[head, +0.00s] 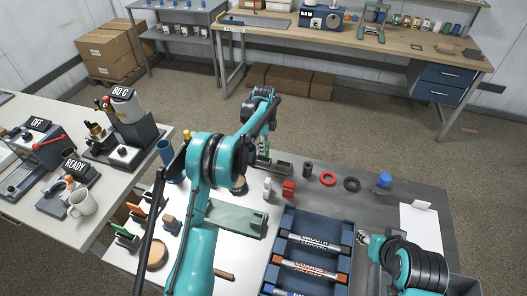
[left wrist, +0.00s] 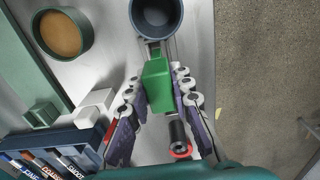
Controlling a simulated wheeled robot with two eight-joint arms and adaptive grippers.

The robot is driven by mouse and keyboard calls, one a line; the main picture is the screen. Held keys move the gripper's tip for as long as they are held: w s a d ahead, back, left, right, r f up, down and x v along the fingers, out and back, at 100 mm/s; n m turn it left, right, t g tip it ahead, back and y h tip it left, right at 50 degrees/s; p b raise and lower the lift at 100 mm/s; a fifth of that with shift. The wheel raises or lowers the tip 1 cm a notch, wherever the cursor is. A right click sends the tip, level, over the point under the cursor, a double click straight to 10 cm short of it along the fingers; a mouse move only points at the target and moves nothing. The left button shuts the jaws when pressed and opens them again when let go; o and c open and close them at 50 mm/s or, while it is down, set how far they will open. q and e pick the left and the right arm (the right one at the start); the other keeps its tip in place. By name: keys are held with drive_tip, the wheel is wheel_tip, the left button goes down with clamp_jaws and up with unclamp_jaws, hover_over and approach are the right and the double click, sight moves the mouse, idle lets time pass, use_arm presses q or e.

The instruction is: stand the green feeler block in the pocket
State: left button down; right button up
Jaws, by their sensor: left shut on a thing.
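My left gripper (left wrist: 158,105) is shut on the green feeler block (left wrist: 158,83), which sits upright-looking between its two fingers in the left wrist view. In the head view my left gripper (head: 262,157) hangs at the far side of the grey table, and only a sliver of green shows there.
A blue rack (head: 287,218) of labelled markers fills the front middle. A pale green tray (head: 245,221) lies nearer.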

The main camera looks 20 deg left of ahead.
use_arm(q)
drive_tip(key=s+d+r+p, duration=0.1)
drive_tip(key=d+r, duration=0.2)
drive_tip(key=d, duration=0.3)
drive_tip(key=s+d+r, duration=0.1)
drive_tip(key=d+r, duration=0.3)
drive_tip(key=d, duration=0.1)
drive_tip(key=shift+w+a+f+b, duration=0.35)
drive_tip(key=shift+f+b, duration=0.3)
drive_tip(key=shift+f, duration=0.65)
drive_tip(key=shift+w+a+f+b, duration=0.2)
drive_tip(key=shift+a+f+b, duration=0.3)
drive_tip(key=shift+f, duration=0.75)
drive_tip(key=shift+w+a+f+b, duration=0.25)
drive_tip(key=shift+f+b, duration=0.5)
drive_tip(key=shift+f, duration=0.55)
drive_tip(key=shift+f+b, duration=1.2)
drive_tip(key=shift+f, duration=0.6)
drive_tip(key=c, duration=1.3)
unclamp_jaws()
drive_tip(key=shift+r, duration=0.1)
wheel_tip(320, 180, up, 12)
drive_tip(key=shift+f, duration=0.1)
